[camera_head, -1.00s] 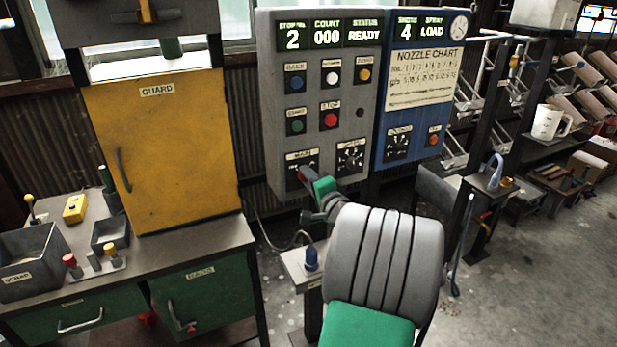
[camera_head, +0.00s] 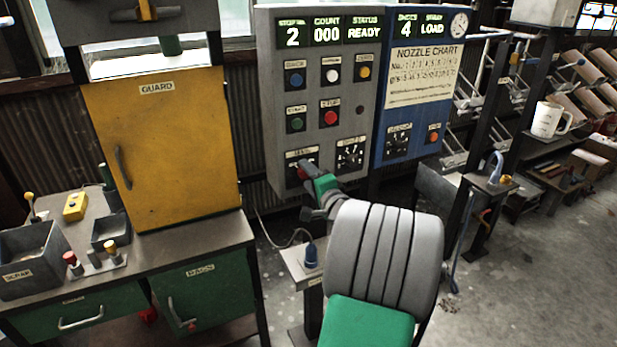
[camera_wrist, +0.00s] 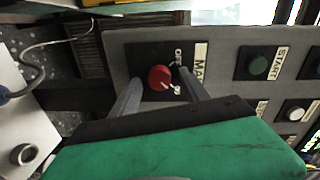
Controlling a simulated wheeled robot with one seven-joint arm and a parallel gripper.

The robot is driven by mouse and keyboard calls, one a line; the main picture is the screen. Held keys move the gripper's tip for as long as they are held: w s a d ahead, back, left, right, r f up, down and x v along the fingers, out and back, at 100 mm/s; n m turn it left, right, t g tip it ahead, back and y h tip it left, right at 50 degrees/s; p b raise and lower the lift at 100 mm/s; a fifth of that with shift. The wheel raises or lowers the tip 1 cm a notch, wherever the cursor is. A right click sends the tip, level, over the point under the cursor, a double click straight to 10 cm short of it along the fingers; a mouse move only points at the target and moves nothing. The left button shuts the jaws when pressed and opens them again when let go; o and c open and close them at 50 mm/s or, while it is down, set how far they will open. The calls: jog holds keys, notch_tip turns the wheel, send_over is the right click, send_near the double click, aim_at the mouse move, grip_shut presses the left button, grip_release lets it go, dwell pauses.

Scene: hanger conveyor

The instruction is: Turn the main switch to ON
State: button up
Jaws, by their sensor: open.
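The main switch (camera_wrist: 159,77) is a round red knob on a black plate beside the label MAIN. In the wrist view a white mark shows at its lower right, and small position labels lie to its right, partly too small to read. My gripper (camera_wrist: 158,80) is open. Its two grey fingers stand on either side of the knob, apart from it as far as I can tell. In the head view my gripper (camera_head: 306,176) is at the lower left of the grey control panel (camera_head: 350,105), covering most of the switch.
A second dial (camera_head: 350,155) sits just right of the main switch. Green and red push buttons (camera_head: 330,118) are above it. A blue nozzle panel (camera_head: 415,130) adjoins on the right. A yellow guard door (camera_head: 160,150) and a bench stand left. A small stand (camera_head: 300,265) is below.

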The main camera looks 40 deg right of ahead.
jog(key=b+v, duration=0.1)
jog(key=v, duration=0.6)
jog(key=shift+s+a, duration=0.2)
jog(key=shift+s, duration=0.2)
